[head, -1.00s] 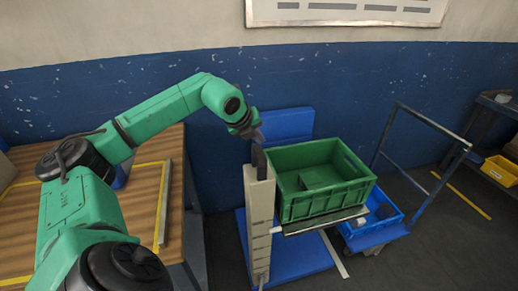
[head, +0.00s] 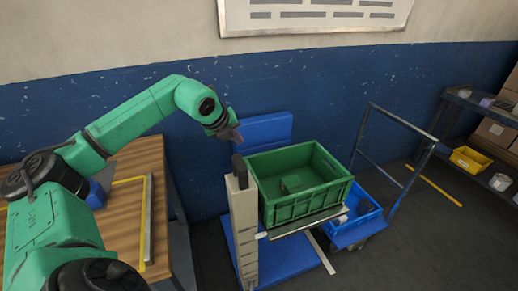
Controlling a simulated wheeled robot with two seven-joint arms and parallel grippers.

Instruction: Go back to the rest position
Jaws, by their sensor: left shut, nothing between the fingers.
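My left arm comes in from the left and reaches out in the head view. Its gripper (head: 232,139) is shut and empty, in the air above and left of the green crate (head: 287,212). The crate stands upright on a small support beside a beige post (head: 242,225). A dark block-like shape lies on the crate's floor, too dim to name. The gripper's fingers are small and partly dark here. My right gripper is not in view.
A wooden table (head: 128,206) with a yellow line and metal bar is at left. A shelf with boxes and a yellow bin (head: 470,160) is at far right.

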